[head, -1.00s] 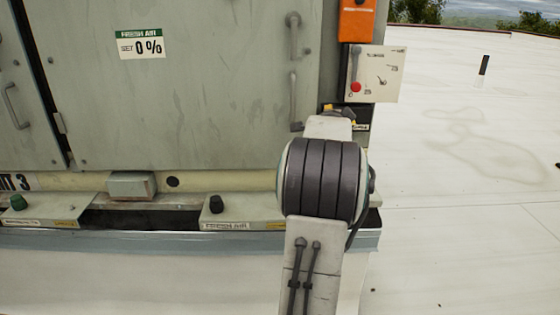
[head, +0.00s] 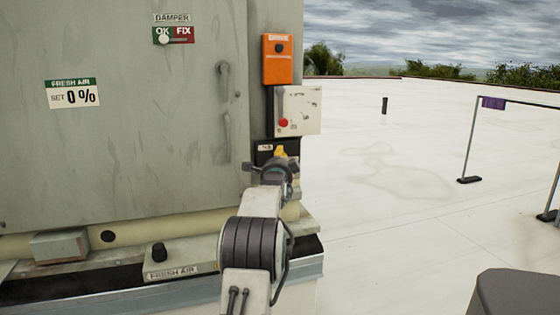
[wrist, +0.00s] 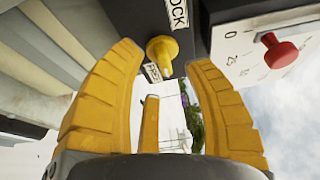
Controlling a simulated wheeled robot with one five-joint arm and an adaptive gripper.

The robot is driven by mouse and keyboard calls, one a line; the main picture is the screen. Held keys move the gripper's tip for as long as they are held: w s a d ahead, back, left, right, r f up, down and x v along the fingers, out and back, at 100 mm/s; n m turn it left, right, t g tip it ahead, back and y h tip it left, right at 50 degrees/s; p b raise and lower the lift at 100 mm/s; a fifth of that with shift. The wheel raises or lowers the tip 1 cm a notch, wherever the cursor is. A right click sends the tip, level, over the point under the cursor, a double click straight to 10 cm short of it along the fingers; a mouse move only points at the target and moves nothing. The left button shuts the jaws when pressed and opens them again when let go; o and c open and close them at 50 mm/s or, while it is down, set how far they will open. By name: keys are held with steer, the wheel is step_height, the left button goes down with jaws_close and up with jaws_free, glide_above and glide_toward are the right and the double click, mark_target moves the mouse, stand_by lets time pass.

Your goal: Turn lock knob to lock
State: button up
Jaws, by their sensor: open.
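The lock knob (wrist: 162,50) is yellow, with a round base and a narrow grip, on a dark box (wrist: 130,15) in the wrist view. A white label ending in "OCK" (wrist: 178,14) is beside it, and a second label (wrist: 152,72) is partly hidden. My gripper (wrist: 166,60) has yellow fingers, open, with the knob between and just beyond their tips. I see no finger touching it. In the head view, the dark box (head: 262,146) is behind my wrist. A small yellow patch there may be knob or finger; I cannot tell.
A white panel (head: 305,110) with a red knob (head: 283,122) is just above the dark box, close to my right finger in the wrist view. An orange box (head: 277,59) is higher. The cabinet (head: 150,130) fills the left. Open roof (head: 400,200) lies right.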

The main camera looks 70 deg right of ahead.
steer(key=shift+p+x, duration=0.35)
steer(key=shift+x, duration=1.1)
steer(key=shift+o, duration=0.3)
jaws_close()
